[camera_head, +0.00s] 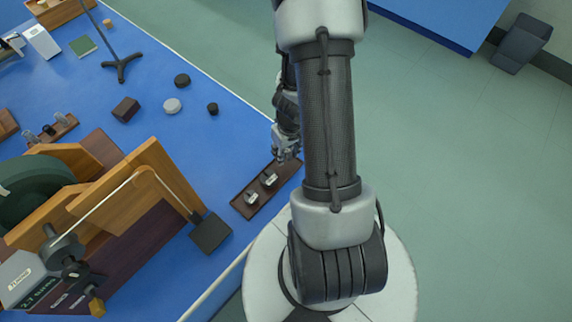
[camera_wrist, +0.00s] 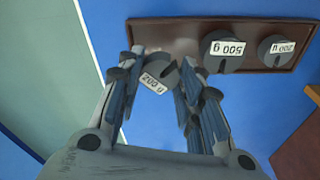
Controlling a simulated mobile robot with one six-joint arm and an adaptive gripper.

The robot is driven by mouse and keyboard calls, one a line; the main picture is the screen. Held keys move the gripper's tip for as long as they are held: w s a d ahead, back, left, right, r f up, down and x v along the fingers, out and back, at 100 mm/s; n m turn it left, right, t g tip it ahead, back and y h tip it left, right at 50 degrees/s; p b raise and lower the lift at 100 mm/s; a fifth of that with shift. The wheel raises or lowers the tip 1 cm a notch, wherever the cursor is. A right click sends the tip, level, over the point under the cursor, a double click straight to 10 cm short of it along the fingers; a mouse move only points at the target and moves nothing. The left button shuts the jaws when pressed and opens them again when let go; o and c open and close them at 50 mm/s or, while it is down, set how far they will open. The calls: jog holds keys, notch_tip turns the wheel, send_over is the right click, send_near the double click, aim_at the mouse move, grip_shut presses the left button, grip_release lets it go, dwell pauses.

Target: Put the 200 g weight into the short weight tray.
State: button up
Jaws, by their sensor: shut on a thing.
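My gripper (camera_wrist: 164,66) is shut on a dark round weight (camera_wrist: 162,74) whose white label appears upside down and seems to read 200 g. A brown weight tray (camera_wrist: 152,30) lies just beyond it in the wrist view. The held weight overlaps the tray's near edge in that view; its height above it is unclear. In the tray stand a 500 g weight (camera_wrist: 218,48) and another weight (camera_wrist: 276,50) whose label seems to read 200 g. In the head view my gripper (camera_head: 286,154) is at the far right end of the tray (camera_head: 247,208), the held weight not clearly visible.
A wooden apparatus (camera_head: 150,180) with a dark square plate (camera_head: 210,233) stands left of the tray. Another small tray with weights (camera_head: 62,130) lies farther left.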

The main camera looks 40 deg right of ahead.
aim_at(286, 165)
jog(key=shift+f+b, duration=2)
jog(key=shift+f, duration=0.35)
jog(key=shift+f, duration=0.2)
jog(key=o, duration=1.2)
jog(key=shift+r, duration=0.1)
